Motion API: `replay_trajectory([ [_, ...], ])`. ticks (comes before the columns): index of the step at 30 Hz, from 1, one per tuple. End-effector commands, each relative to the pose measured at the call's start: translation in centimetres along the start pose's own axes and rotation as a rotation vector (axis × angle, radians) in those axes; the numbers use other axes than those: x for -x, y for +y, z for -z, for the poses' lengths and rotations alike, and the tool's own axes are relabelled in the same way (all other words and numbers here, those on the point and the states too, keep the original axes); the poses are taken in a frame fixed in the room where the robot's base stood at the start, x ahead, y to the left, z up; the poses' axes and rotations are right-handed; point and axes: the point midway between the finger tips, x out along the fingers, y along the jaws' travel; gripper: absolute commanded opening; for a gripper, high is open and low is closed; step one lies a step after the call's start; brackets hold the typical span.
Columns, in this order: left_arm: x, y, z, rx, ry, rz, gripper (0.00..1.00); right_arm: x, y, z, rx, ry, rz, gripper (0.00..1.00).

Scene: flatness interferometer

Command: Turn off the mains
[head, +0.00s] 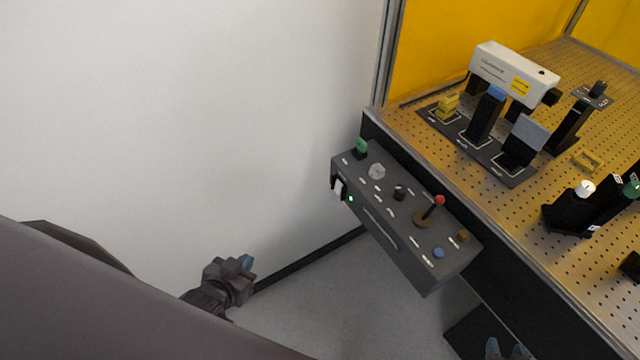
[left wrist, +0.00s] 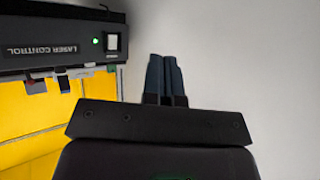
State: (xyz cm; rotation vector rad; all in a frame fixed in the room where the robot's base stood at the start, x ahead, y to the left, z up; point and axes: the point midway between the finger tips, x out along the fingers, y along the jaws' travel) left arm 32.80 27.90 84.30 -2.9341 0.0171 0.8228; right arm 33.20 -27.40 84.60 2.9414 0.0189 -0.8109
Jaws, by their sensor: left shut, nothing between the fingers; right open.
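The grey control box (head: 400,250) juts out from the table's left edge. A white rocker switch (head: 338,187) sits at the left end of its front face, beside a lit green lamp (head: 351,199). In the left wrist view the box appears upside down, lettered LASER CONTROL, with the white rocker (left wrist: 112,42) and green lamp (left wrist: 95,41). My left gripper (head: 246,262) is shut and empty, left of and below the box, apart from it. Its dark blue fingers show in the left wrist view (left wrist: 164,76). My right gripper (head: 506,348) is open at the bottom edge, partly cut off.
The box top carries a green button (head: 361,146), a red-tipped joystick (head: 438,201) and several knobs. The perforated optics table (head: 565,200) holds a white laser housing (head: 513,72) and several mounts. A white wall (head: 190,110) and grey floor (head: 330,310) are clear around my left gripper.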

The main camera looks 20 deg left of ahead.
Motion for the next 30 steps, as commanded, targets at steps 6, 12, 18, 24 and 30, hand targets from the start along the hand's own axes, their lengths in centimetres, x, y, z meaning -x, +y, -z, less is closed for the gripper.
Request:
replay_trajectory([
  [6,0.0,0.0,0.0,0.001,0.000,0.000,0.00,0.2,0.1,-0.4,-0.001,-0.008,-0.002,0.43],
  [12,0.1,0.2,-0.1,0.004,-0.002,-0.001,0.00,0.6,0.2,-1.0,0.001,-0.020,-0.004,0.43],
  [18,-0.6,0.0,0.4,-0.093,0.027,0.001,0.00,0.4,0.3,-1.3,0.005,-0.020,-0.004,0.67],
  [24,-3.8,-0.7,2.8,-0.645,0.182,0.033,0.00,-0.7,0.1,-2.6,0.006,-0.018,-0.003,0.67],
  [30,-7.3,-0.3,6.2,-1.436,0.414,0.137,0.00,-2.0,-0.2,-4.4,0.006,-0.021,0.001,0.67],
])
